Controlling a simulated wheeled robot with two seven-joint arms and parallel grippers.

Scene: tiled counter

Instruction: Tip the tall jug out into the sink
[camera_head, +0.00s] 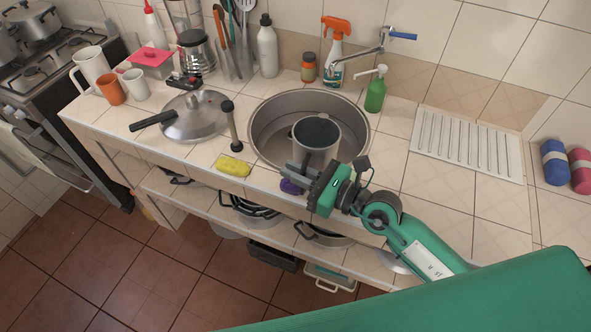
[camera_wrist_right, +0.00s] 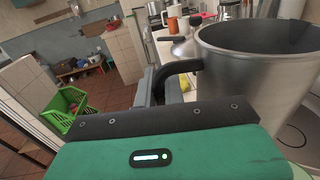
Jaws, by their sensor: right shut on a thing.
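A tall steel jug (camera_head: 316,152) with a dark inside stands out over the front part of the round steel sink (camera_head: 262,128). It looks about upright, and I cannot tell what is in it or whether it touches the sink floor. In the right wrist view the jug (camera_wrist_right: 250,85) is close on the right, with its black handle (camera_wrist_right: 178,70) between the fingers. My right gripper (camera_head: 298,176) is shut on that handle at the front rim of the sink. My left gripper is in neither view.
A faucet (camera_head: 372,48) reaches over the sink's back right. A green soap bottle (camera_head: 376,92) and orange spray bottle (camera_head: 336,55) stand behind it. A white drainer (camera_head: 468,145) lies right.

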